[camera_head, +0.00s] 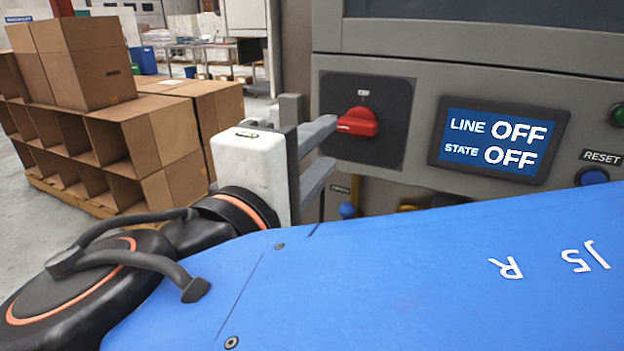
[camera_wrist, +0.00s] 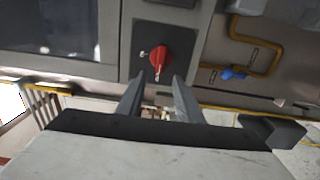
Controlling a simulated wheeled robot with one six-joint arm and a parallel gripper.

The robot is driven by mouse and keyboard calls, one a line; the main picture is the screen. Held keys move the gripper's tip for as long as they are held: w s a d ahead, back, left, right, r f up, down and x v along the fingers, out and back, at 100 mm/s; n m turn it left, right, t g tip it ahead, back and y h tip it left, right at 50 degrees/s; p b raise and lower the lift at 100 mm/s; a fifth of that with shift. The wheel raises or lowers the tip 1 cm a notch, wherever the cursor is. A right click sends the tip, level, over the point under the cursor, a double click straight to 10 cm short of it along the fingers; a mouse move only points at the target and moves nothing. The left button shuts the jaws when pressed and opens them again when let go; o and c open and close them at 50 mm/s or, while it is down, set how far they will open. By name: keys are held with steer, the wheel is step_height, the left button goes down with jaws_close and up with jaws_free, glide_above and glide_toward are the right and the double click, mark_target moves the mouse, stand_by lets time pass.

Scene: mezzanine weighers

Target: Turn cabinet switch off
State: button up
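The red cabinet switch (camera_head: 358,122) is a rotary knob on a dark square plate (camera_head: 385,95) on the grey cabinet front. In the head view its handle lies roughly level, at the end of my gripper. My gripper (camera_head: 328,150) has its two grey fingers apart with nothing between them. In the wrist view the red knob (camera_wrist: 160,58) sits just beyond and between the fingertips of my gripper (camera_wrist: 156,76). Whether a finger touches the knob cannot be told. The screen (camera_head: 500,143) reads "LINE OFF" and "STATE OFF".
A blue RESET button (camera_head: 592,176) and a green button (camera_head: 617,114) are at the cabinet's right. A blue knob (camera_head: 347,210) sits below the switch plate. Stacked cardboard boxes (camera_head: 110,130) stand at the left. My blue arm link covers the lower foreground.

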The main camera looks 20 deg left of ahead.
steer(key=s, duration=1)
steer(key=shift+a, duration=0.4)
steer(key=shift+s, duration=0.1)
